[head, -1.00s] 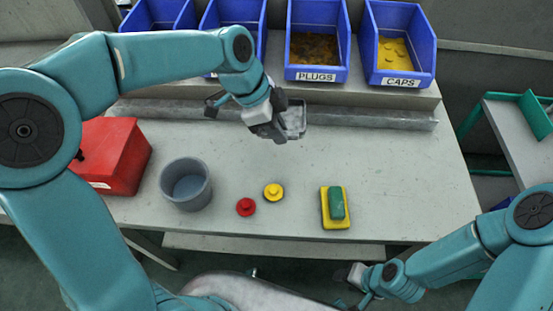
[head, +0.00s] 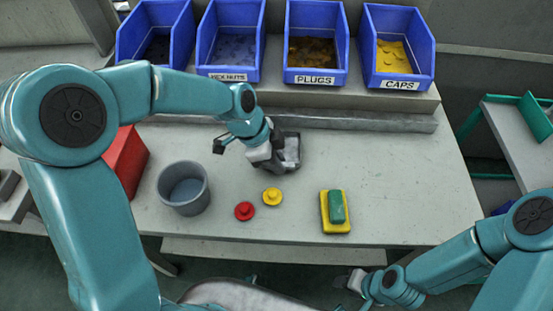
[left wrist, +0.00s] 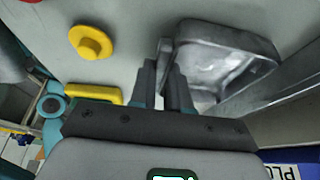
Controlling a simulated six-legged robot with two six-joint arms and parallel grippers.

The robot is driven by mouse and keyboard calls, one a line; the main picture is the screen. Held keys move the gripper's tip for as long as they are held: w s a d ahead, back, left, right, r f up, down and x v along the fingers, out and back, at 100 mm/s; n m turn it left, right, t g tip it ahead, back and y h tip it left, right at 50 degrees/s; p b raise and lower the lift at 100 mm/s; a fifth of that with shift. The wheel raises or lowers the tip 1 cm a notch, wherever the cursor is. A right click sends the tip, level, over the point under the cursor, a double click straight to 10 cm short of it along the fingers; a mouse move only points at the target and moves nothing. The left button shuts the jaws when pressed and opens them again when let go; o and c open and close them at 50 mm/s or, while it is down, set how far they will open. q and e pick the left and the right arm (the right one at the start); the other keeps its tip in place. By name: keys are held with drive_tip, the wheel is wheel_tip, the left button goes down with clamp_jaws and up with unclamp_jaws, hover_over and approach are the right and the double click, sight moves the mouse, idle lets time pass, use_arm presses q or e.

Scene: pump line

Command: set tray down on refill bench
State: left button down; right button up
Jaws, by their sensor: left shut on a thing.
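A small grey metal tray (head: 290,152) is at the left gripper, over the back middle of the pale refill bench (head: 400,170). The tray also shows in the left wrist view (left wrist: 222,50), its rim by the fingers. My left gripper (head: 274,160) is shut on the tray's edge; its fingers show in the left wrist view (left wrist: 167,88). The tray is low over the bench top, but I cannot tell whether it touches. My right gripper (head: 350,281) is at the front edge of the bench, its jaws too small to read.
Blue bins (head: 313,45) stand along the back behind a metal rail (head: 370,122). On the bench are a grey cup (head: 184,188), a red knob (head: 245,211), a yellow knob (head: 272,196), a yellow-green block (head: 336,211) and a red box (head: 125,162). The bench's right part is clear.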

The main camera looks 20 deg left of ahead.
use_arm(q)
drive_tip(key=c, duration=1.1)
unclamp_jaws()
drive_tip(key=shift+f, duration=0.1)
drive_tip(key=shift+a+r+p, duration=0.1)
drive_tip(key=shift+r+p, duration=0.2)
drive_tip(key=shift+r, duration=0.1)
drive_tip(key=v, duration=1.1)
drive_tip(key=shift+r+p, duration=0.25)
drive_tip(key=shift+p, duration=0.1)
drive_tip(key=shift+s+a, duration=0.1)
